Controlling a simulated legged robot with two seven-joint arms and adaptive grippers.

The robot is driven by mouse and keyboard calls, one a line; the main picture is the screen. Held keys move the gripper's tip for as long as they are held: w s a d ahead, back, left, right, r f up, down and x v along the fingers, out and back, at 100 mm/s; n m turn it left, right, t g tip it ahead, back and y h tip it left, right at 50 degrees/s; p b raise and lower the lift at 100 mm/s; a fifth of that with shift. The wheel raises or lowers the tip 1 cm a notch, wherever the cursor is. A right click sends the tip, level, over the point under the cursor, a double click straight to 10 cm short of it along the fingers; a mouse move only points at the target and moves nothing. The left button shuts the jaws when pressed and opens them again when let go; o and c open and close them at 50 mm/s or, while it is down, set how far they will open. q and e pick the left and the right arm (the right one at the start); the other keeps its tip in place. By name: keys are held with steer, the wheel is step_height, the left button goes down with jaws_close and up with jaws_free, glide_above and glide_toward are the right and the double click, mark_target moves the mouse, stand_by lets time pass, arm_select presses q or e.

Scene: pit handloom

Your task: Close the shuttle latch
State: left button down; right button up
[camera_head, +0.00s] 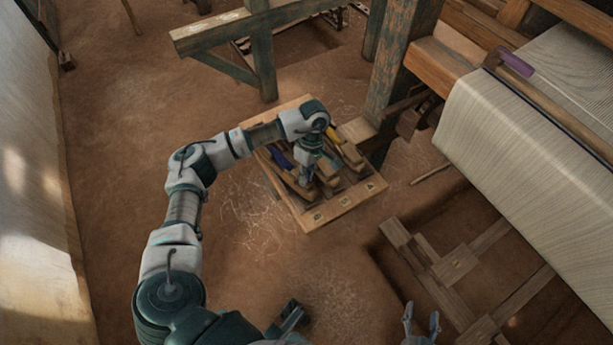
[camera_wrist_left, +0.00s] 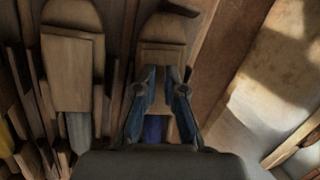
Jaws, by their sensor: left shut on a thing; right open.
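A wooden shuttle (camera_wrist_left: 163,30) with blue yarn (camera_wrist_left: 153,129) lies between the fingers of my left gripper (camera_wrist_left: 168,72) in the left wrist view. The fingers are shut on the shuttle's wooden part near its tapered end. In the head view my left gripper (camera_head: 305,178) points down into the shuttle tray (camera_head: 309,219), and the blue yarn (camera_head: 279,157) shows just left of it. I cannot make out the latch; the fingers and wrist cover much of the shuttle. My right gripper (camera_head: 421,312) is open and empty at the bottom, well away from the tray.
A second shuttle (camera_wrist_left: 68,75) lies beside the held one. Yellow yarn (camera_head: 333,134) shows farther back in the tray. A loom post (camera_head: 394,60) stands close behind the tray, with cloth (camera_head: 520,160) to the right. A pit with treadles (camera_head: 455,265) opens at lower right.

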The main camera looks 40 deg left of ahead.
stand_by(0.3)
arm_select(q)
steer(key=c, duration=1.6)
jaws_free()
steer(key=shift+w+d, duration=0.1)
steer(key=shift+o, duration=0.2)
steer(key=shift+r, duration=0.1)
steer(key=shift+r, duration=0.25)
steer(key=v, duration=1.1)
steer(key=shift+w, duration=0.2)
